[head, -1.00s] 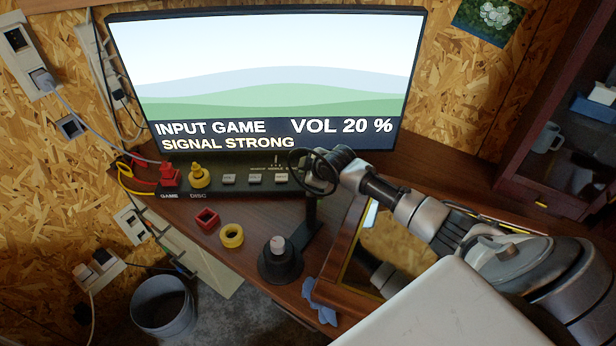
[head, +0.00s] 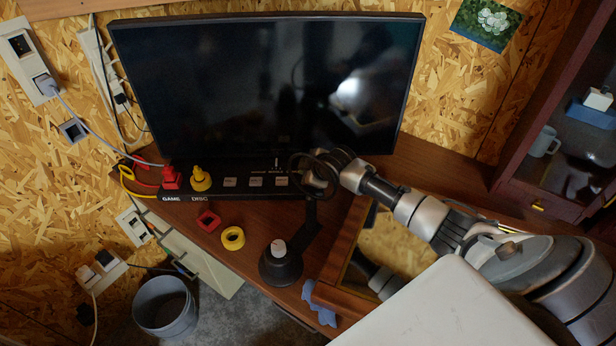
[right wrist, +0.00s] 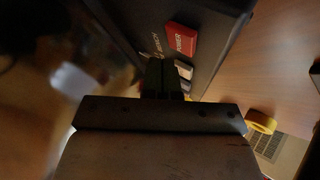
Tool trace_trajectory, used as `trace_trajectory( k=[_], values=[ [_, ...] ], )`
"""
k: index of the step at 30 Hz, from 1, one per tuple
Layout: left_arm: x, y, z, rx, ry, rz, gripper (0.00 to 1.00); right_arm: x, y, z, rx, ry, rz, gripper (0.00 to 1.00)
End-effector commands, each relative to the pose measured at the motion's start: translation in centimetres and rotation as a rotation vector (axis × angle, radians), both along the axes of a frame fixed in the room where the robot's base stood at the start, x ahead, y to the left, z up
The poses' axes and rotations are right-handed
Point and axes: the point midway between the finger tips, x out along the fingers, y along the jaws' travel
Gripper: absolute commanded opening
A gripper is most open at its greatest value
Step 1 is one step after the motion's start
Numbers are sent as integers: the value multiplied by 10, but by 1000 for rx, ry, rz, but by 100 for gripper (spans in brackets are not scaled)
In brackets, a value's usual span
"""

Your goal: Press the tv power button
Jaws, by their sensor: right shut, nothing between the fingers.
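The tv (head: 265,90) stands at the back of the bench, and its screen is dark. A dark control panel (head: 235,192) lies before it, with several light buttons (head: 255,182). In the right wrist view a red button marked POWER (right wrist: 182,38) sits on the panel beside smaller grey buttons (right wrist: 183,70). My right gripper (right wrist: 165,70) is shut and empty, its tips close to these buttons; I cannot tell whether they touch one. In the head view my right arm reaches the panel's right end, and the red button cannot be made out. My left gripper is not in view.
A red plug (head: 171,178) and a yellow plug (head: 200,179) sit at the panel's left. A red square ring (head: 208,221), a yellow ring (head: 232,238) and a dark stand base (head: 281,268) are in front. A wood-framed mirror (head: 335,285) lies below my right arm.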

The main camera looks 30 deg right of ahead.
Motion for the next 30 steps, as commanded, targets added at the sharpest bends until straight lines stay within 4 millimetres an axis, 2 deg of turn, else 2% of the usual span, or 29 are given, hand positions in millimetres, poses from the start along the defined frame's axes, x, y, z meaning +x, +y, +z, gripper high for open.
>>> trace_trajectory(
  k=[10,24,30],
  values=[
    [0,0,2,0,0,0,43,0,0,3,0,0,0,0],
    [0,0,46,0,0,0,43,0,0,48,0,0,0,0],
    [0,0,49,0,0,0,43,0,0,50,0,0,0,0]
  ],
)
